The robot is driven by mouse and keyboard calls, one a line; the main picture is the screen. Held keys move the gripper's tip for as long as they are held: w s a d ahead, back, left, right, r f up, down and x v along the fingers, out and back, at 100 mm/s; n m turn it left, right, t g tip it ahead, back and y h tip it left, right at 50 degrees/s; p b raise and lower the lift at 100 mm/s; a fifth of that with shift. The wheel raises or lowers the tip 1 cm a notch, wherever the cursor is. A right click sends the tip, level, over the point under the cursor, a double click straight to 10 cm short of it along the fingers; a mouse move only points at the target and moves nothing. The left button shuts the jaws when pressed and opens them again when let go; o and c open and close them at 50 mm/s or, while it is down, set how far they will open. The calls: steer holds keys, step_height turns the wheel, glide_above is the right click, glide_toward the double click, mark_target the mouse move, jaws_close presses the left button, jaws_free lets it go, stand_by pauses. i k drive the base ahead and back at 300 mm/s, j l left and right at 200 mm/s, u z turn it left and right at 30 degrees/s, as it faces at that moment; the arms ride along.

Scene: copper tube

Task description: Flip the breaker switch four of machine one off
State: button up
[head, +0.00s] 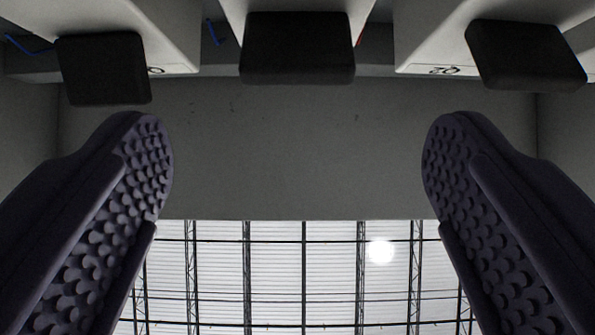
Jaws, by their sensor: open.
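Three black breaker switch levers stick out of white breaker bodies along the top of the head view. One lever (103,68) is at the left, one (297,47) in the middle and one (525,55) at the right. I cannot tell which is switch four; the labels are mostly cut off or upside down. My gripper (297,155) is wide open and empty, its two dark studded fingers at left and right. The middle lever lies above the gap between the fingertips, and no finger visibly touches a lever.
A grey panel wall (290,150) lies behind the levers and fingers. Blue wires (28,47) and a bit of red wire show between the breaker bodies. Below, a ceiling with trusses and a bright lamp (381,251) appears far off. The space between the fingers is clear.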

mark_target(110, 69)
steer(key=k, duration=1)
